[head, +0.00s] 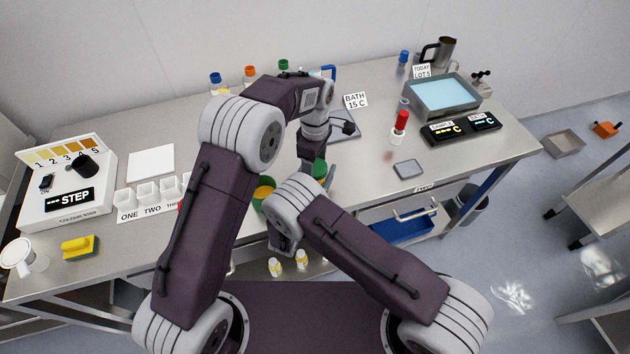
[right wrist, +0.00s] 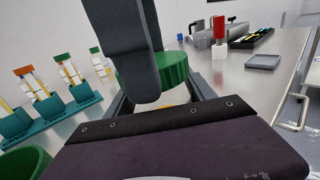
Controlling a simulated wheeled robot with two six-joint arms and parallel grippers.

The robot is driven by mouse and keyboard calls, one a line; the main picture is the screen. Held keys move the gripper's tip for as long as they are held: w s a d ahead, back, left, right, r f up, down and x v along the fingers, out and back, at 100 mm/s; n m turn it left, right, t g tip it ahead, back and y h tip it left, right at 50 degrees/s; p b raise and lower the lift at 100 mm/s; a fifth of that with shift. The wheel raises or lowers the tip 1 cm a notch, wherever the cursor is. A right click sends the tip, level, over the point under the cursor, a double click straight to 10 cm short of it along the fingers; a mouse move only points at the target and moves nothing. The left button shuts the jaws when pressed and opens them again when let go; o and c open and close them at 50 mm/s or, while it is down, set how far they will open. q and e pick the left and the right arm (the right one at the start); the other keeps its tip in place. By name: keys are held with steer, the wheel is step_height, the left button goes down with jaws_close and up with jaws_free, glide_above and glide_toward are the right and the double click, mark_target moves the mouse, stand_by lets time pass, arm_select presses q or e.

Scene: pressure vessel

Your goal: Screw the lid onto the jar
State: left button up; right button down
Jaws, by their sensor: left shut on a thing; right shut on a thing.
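A green ribbed lid (right wrist: 160,68) shows in the right wrist view; it also shows in the head view (head: 320,168), partly covered by my arms. A strip of amber (right wrist: 176,97) shows below the lid, apparently the jar, mostly hidden. My left gripper (right wrist: 138,70) comes down from above, its dark finger against the lid's side; it is shut on the lid. My right gripper (right wrist: 163,92) has its fingers either side of the amber body under the lid and is shut on the jar. Whether the lid is seated or level on the jar cannot be told.
A green tub (head: 264,188) with yellow contents stands left of the lid. A grey pad (head: 408,169), a red-topped bottle (head: 400,128) and a water bath (head: 443,93) are to the right. A stepped box (head: 70,195) stands far left. The right front tabletop is mostly clear.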

arm_select(q)
steer(key=m, duration=0.6)
steer(key=shift+m, duration=0.3)
steer(key=m, duration=0.9)
steer(key=shift+m, duration=0.3)
steer(key=m, duration=1.5)
steer(key=shift+f, duration=0.1)
steer(key=o, duration=1.6)
step_height(320, 180, up, 12)
